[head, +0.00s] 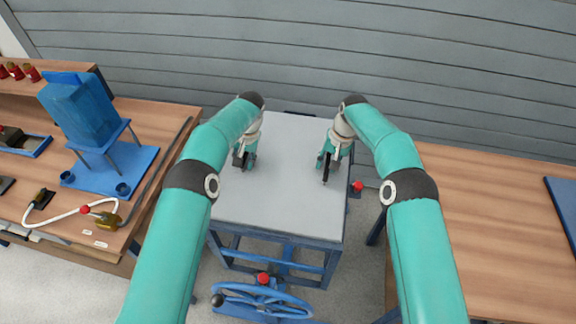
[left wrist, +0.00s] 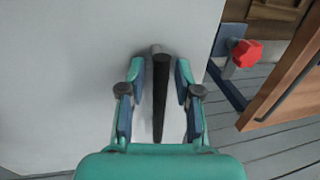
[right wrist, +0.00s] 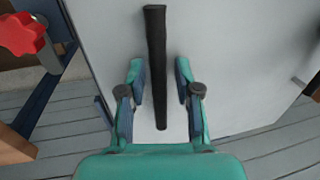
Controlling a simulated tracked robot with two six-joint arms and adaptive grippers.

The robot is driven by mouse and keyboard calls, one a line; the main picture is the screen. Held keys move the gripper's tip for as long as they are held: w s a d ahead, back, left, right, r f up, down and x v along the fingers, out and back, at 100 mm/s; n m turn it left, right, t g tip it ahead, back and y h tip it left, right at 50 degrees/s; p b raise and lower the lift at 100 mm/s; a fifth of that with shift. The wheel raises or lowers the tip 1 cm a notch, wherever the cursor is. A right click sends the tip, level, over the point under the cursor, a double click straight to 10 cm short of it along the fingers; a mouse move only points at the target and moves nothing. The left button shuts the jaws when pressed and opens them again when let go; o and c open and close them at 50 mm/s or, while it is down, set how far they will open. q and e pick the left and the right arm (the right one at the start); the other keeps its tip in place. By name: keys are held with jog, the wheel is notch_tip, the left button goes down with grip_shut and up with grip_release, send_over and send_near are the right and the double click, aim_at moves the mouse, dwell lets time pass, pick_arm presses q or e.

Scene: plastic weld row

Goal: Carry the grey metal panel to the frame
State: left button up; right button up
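The grey metal panel (head: 285,200) lies flat on top of a blue metal stand (head: 270,255). It carries two black bar handles. My left gripper (head: 243,161) is over the panel's left part. In the left wrist view, its open fingers (left wrist: 158,92) stand on both sides of one handle (left wrist: 160,100), with gaps beside it. My right gripper (head: 326,165) is over the right part. In the right wrist view, its open fingers (right wrist: 160,92) straddle the other handle (right wrist: 155,55), also with gaps. I cannot tell which thing is the frame.
A wooden bench (head: 150,118) at left holds a blue fixture (head: 82,108) and a tool with a white hose (head: 62,214). Another wooden bench (head: 500,225) at right is mostly bare. A red knob (head: 358,186) sits at the stand's right edge; a blue handwheel (head: 235,303) is in front.

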dwell(0.5)
jog(key=shift+d+r, duration=0.15)
jog(key=shift+r, duration=0.4)
pick_arm(q)
notch_tip(320, 180, up, 12)
jog(key=d, duration=0.2)
jog(key=shift+s+d+f, duration=0.15)
jog(key=shift+s+f, duration=0.05)
pick_arm(e)
notch_tip(320, 180, up, 11)
jog(key=d, duration=0.2)
jog(key=shift+f, duration=0.2)
jog(key=shift+s+f, duration=0.1)
jog(key=shift+s, duration=0.1)
